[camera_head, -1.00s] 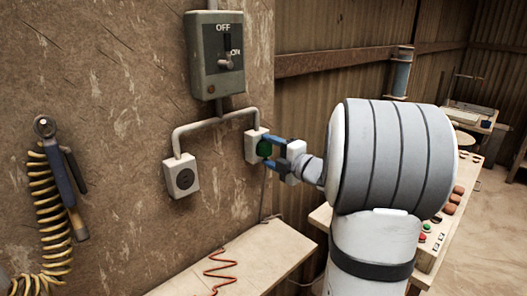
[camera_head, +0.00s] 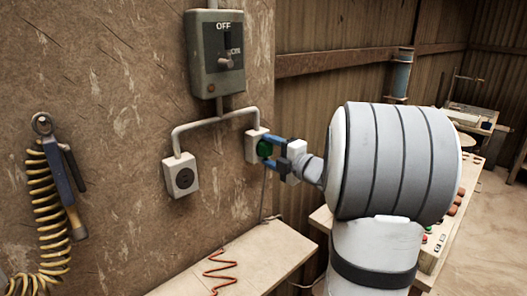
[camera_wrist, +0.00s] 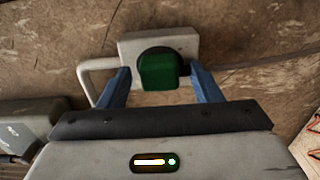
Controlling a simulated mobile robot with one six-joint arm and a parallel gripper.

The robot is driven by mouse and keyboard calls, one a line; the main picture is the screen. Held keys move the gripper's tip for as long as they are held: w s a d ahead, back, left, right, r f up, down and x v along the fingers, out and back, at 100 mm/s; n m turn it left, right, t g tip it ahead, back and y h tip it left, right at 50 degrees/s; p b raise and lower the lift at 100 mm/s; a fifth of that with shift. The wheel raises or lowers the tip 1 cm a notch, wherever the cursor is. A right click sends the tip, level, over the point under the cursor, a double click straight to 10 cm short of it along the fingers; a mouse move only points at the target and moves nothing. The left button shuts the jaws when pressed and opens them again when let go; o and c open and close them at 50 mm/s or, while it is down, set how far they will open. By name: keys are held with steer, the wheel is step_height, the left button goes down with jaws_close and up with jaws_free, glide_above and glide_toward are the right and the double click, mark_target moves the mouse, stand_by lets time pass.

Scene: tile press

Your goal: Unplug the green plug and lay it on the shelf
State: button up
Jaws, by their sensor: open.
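The green plug (camera_head: 264,148) sits in the right wall socket (camera_head: 252,143), below the switch box. In the wrist view the plug (camera_wrist: 160,71) shows as a green block in front of the pale socket plate (camera_wrist: 132,47). My gripper (camera_head: 274,148) is at the plug with its blue fingers (camera_wrist: 158,87) open, one on each side. A gap shows between the plug and each finger in the wrist view. The shelf (camera_head: 250,262) is a pale wooden board below the sockets, with a red zigzag wire (camera_head: 222,268) lying on it.
A grey switch box (camera_head: 215,72) marked OFF and ON hangs above, its conduit running to both sockets. The left socket (camera_head: 182,176) is empty. A tool with a yellow coiled hose (camera_head: 50,220) hangs at the far left. The shelf right of the wire is clear.

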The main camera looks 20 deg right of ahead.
steer(key=shift+b, duration=0.3)
steer(key=shift+c, duration=0.6)
jaws_close()
steer(key=shift+b+v, duration=0.55)
steer(key=shift+v, duration=2.4)
steer(key=shift+s, duration=0.1)
